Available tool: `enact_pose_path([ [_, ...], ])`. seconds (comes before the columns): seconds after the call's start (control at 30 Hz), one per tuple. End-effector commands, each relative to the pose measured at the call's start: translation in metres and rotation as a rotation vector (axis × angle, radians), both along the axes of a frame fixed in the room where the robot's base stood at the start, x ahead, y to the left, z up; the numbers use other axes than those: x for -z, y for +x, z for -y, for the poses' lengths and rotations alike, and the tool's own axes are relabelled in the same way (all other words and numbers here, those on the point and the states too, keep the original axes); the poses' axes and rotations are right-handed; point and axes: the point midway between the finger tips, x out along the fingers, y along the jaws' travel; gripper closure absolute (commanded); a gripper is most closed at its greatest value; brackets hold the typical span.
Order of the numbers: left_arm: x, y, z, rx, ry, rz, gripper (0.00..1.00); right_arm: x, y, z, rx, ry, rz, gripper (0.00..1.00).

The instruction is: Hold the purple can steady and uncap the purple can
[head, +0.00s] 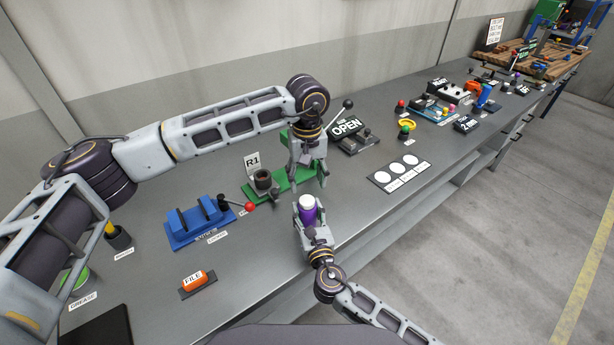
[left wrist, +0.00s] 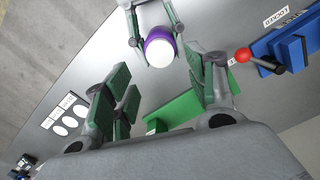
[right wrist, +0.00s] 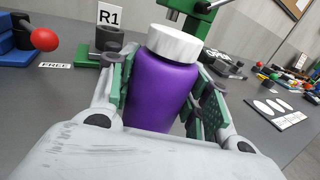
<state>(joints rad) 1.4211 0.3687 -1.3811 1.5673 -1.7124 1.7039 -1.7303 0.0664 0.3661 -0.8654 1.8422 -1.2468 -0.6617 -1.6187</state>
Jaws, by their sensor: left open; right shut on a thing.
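The purple can (head: 308,213) with its white cap (head: 306,201) is upright between the fingers of my right gripper (head: 308,212), near the bench's front edge. In the right wrist view the purple can (right wrist: 160,95) fills the jaws, with green finger pads on both sides and the white cap (right wrist: 176,44) clear on top. My left gripper (head: 308,170) is open and empty, pointing down above and slightly behind the can. In the left wrist view the can (left wrist: 159,46) and cap (left wrist: 157,52) lie beyond the open fingers (left wrist: 165,95), not between them.
A green base (head: 297,180) with a dark cup (head: 263,182) and R1 sign stands behind the can. A blue vise (head: 198,222) with a red-knobbed lever is to the left. A panel with white circles (head: 398,174) lies right.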

Motion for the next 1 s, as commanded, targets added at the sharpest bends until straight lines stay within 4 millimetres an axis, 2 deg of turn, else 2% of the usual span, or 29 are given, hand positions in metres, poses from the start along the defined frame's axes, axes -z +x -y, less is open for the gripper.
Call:
enact_pose_path([
  [0.6,0.062,0.0,0.0,-0.001,0.001,-0.002,0.44,0.0,0.0,0.0,0.0,0.0,-0.001,1.0],
  [0.8,0.074,0.0,0.0,-0.001,0.001,-0.001,0.44,0.0,0.0,0.0,0.0,0.0,-0.001,1.0],
  [1.0,0.077,0.0,0.0,-0.001,0.001,-0.001,0.44,0.0,0.0,0.0,0.0,0.0,-0.001,1.0],
])
